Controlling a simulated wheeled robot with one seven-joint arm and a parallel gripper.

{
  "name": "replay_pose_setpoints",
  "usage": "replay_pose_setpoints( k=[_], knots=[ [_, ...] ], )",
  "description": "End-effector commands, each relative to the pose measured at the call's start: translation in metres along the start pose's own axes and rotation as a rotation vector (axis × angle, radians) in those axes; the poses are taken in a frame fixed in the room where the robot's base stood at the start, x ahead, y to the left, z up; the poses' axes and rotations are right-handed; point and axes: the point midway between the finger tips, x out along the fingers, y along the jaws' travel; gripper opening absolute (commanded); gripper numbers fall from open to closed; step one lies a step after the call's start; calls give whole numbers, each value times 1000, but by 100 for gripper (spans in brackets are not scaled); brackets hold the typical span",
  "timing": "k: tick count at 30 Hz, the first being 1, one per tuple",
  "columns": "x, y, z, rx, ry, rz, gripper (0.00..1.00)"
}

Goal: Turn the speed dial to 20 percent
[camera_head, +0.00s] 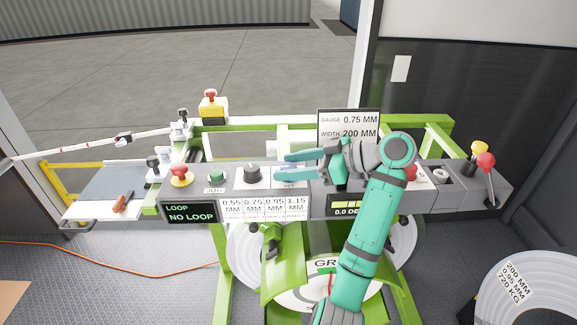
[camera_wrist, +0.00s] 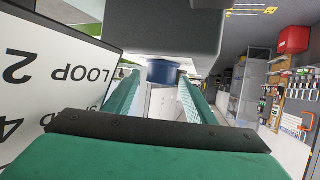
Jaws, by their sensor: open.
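My gripper (camera_head: 282,166) reaches left across the sloped grey control console (camera_head: 325,185), its two teal fingers apart and empty in the head view. A black round knob (camera_head: 252,173) stands on the console just left of the fingertips. Its markings are too small to read, so I cannot tell whether it is the speed dial. In the wrist view my open fingers (camera_wrist: 160,95) show with a blue round part (camera_wrist: 162,72) beyond them, below a dark grey body. The fingers do not visibly touch it. The panel under my gripper is partly hidden.
A green button (camera_head: 216,176) and a red mushroom button (camera_head: 180,174) are at the left. A LOOP display (camera_head: 190,213) and gauge cards (camera_head: 262,209) face front. A sign (camera_head: 348,122) stands behind my gripper.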

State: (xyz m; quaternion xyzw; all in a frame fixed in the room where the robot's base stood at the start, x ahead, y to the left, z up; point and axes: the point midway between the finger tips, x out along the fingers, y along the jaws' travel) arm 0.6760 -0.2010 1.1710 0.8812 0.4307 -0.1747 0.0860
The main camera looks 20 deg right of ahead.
Motion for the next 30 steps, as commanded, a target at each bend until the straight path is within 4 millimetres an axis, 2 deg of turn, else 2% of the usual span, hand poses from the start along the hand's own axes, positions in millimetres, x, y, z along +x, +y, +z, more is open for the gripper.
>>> replay_pose_setpoints(
  k=[9,16,21,30],
  knots=[
    [-54,1,1,1,-1,6,50],
    [-86,1,0,2,0,4,50],
    [-98,1,0,1,0,3,50],
    [-99,0,0,1,1,1,50]
  ],
)
